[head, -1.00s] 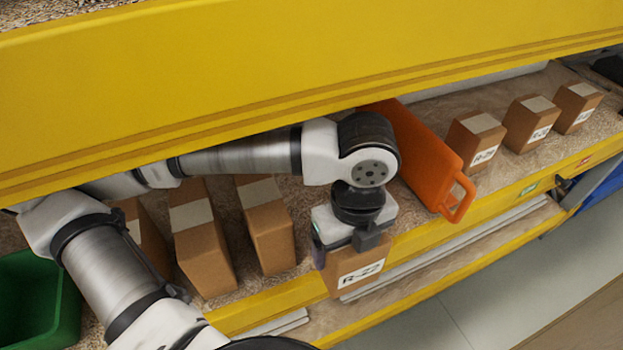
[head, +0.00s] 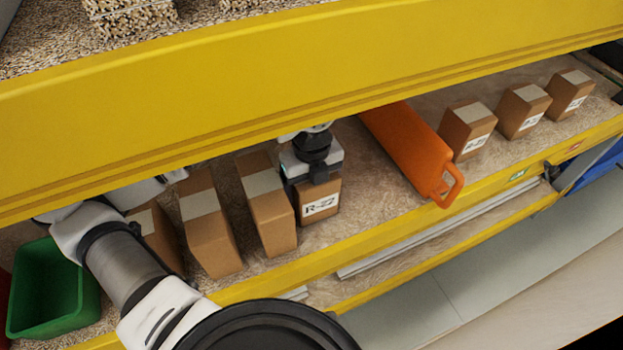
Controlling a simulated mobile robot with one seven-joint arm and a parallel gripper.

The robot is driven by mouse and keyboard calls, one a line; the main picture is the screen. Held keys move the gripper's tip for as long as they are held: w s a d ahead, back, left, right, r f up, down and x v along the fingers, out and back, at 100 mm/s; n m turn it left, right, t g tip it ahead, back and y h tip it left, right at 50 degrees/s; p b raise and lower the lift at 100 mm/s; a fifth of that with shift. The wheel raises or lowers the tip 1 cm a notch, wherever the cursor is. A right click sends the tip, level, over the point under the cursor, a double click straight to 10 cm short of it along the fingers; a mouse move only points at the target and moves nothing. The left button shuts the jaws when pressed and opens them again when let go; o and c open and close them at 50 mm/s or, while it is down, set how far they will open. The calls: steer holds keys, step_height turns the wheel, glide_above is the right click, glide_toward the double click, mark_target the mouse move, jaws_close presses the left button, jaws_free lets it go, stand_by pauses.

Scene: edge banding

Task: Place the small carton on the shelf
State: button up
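The small carton (head: 320,205) is brown with a white label reading "R-22". In the head view it is on or just above the shelf (head: 375,205), right beside a taller carton (head: 268,213); I cannot tell whether its base touches the shelf. My gripper (head: 318,180) is over the carton's top, with dark fingers down on it, and appears shut on it. The far finger is hidden. Part of my arm is hidden behind the yellow upper beam.
More tall cartons (head: 208,230) stand to the left, then a green bin (head: 50,290). An orange case (head: 410,150) lies to the right, with small cartons (head: 467,128) beyond it. The yellow upper beam (head: 250,85) hangs close above. Shelf surface is free between the carton and the orange case.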

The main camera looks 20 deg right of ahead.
steer(key=shift+f+b, duration=0.2)
steer(key=shift+b, duration=0.1)
steer(key=o, duration=0.9)
steer(key=shift+o, duration=0.2)
steer(key=shift+r, duration=0.1)
steer(key=shift+r+b, duration=0.65)
steer(key=shift+r, duration=3.25)
